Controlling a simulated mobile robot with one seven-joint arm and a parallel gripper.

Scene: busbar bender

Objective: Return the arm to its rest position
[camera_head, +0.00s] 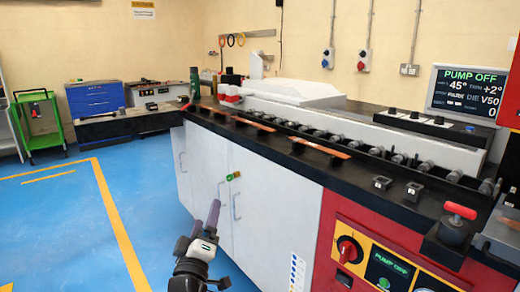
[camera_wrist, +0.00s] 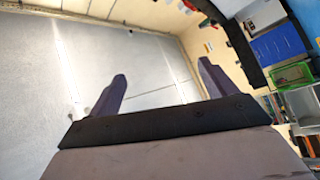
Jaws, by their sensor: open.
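My gripper (camera_head: 207,217) is low in the middle of the head view, in front of the white cabinet doors (camera_head: 245,200) of the long bench. Its dark arm comes up from the bottom edge. In the wrist view my gripper (camera_wrist: 162,72) shows two purple fingers spread apart, with nothing between them. I cannot tell the gap to the doors exactly.
The bench's black top (camera_head: 400,205) carries copper bars (camera_head: 320,147). A screen (camera_head: 465,92) reads PUMP OFF. A red control panel (camera_head: 370,245) is at lower right. Blue floor (camera_head: 60,230) is clear on the left. A green cart (camera_head: 38,125) and blue toolbox (camera_head: 95,97) stand behind.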

